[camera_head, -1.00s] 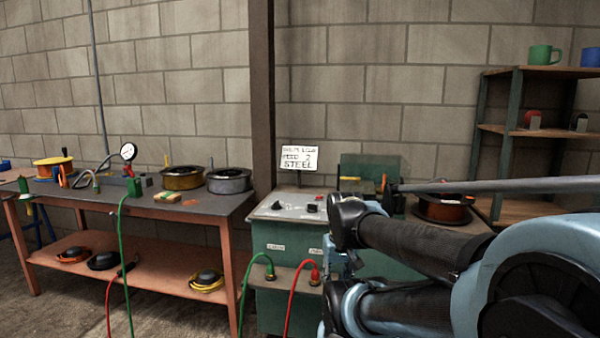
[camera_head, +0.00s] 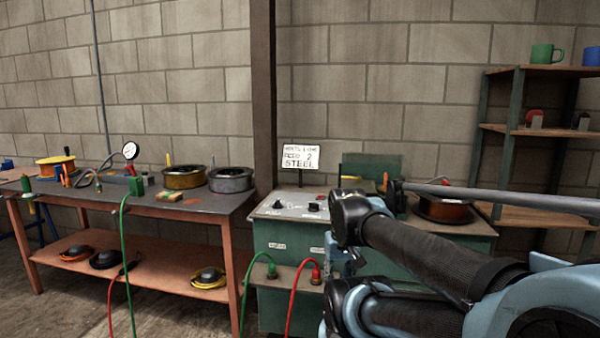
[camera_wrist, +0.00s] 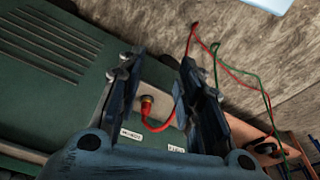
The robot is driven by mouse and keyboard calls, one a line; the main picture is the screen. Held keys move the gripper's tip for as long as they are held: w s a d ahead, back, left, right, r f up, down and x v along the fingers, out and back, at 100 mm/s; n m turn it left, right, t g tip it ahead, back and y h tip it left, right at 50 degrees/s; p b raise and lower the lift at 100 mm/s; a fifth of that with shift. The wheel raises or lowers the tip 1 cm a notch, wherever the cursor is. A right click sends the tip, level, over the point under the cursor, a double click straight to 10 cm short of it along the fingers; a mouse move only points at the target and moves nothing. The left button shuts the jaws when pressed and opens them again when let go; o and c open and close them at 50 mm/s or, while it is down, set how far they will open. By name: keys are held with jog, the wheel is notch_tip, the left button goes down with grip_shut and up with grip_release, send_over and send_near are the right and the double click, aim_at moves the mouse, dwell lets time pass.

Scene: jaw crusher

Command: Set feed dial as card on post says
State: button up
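A white handwritten card (camera_head: 301,157) stands on a thin post behind the green machine (camera_head: 280,238); I read "FEED 2" and "STEEL", with a less clear top line. Two black dials (camera_head: 278,204) (camera_head: 313,207) sit on the machine's pale top panel; their small markings are unreadable. My gripper (camera_wrist: 159,64) is open and empty in the wrist view, its fingers apart above the green casing. A red plug and cable (camera_wrist: 148,108) show between the fingers, lower than them. In the head view my arm covers the machine's right side. No dial shows in the wrist view.
Green (camera_head: 271,269) and red (camera_head: 316,275) cables plug into the machine's lower front ledge. A workbench (camera_head: 150,207) with spools stands left. A wire spool (camera_head: 442,209) lies behind my arm, and a shelf (camera_head: 520,132) stands right.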

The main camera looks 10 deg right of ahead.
jog(key=w+a+r+m, duration=0.1)
jog(key=w+r, duration=0.8)
jog(key=w, duration=0.1)
notch_tip(320, 180, up, 12)
jog(key=m+t+h, duration=0.1)
jog(key=m+t, duration=0.1)
jog(key=m, duration=0.1)
send_over(277, 200)
jog(key=s+a, duration=0.2)
jog(key=s, duration=0.5)
jog(key=x, duration=1.6)
jog(key=shift+w+d+f, duration=0.2)
jog(key=shift+w+d, duration=0.05)
jog(key=shift+w, duration=0.05)
grip_shut()
